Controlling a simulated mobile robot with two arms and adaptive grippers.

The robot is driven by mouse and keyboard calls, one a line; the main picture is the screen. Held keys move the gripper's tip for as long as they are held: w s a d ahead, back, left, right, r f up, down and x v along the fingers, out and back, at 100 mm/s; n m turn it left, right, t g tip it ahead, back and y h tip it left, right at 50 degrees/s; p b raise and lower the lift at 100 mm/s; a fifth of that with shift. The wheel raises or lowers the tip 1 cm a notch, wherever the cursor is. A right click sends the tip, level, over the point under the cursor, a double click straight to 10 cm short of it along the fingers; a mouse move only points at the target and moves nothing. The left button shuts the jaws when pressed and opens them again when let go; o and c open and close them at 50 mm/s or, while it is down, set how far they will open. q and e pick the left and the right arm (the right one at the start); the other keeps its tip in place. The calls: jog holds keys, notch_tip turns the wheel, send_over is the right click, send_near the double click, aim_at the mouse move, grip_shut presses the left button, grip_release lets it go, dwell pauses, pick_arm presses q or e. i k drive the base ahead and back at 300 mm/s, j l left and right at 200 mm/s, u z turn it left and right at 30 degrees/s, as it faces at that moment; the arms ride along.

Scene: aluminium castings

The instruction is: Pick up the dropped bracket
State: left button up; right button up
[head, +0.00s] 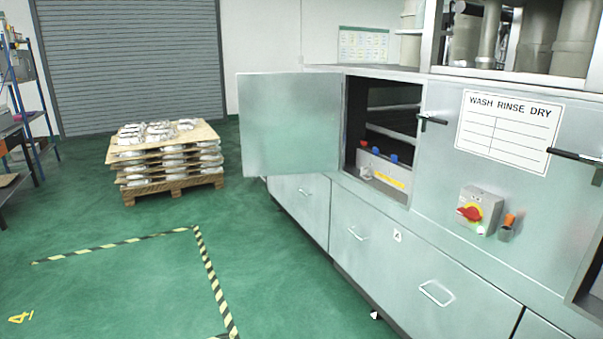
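A small pale object (374,315) lies on the green floor, close against the foot of the wash machine at the bottom of the head view. It is too small to tell for certain whether it is the dropped bracket. Silvery castings (158,128) sit in layers on a wooden pallet (175,188) at the left back, with boards between the layers. Neither of my grippers is in view.
The wash machine (390,240) fills the right side. Its door (290,125) stands open into the room, over the floor. A blue shelf rack (22,95) stands at the far left. Striped tape (210,270) marks the floor. The middle floor is clear.

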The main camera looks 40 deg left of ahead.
aim_at(364, 175)
jog(key=u, duration=1)
jog(key=i+j+z, duration=0.1)
jog(key=i, duration=0.15)
jog(key=i+j+z, duration=0.1)
jog(key=i, duration=0.2)
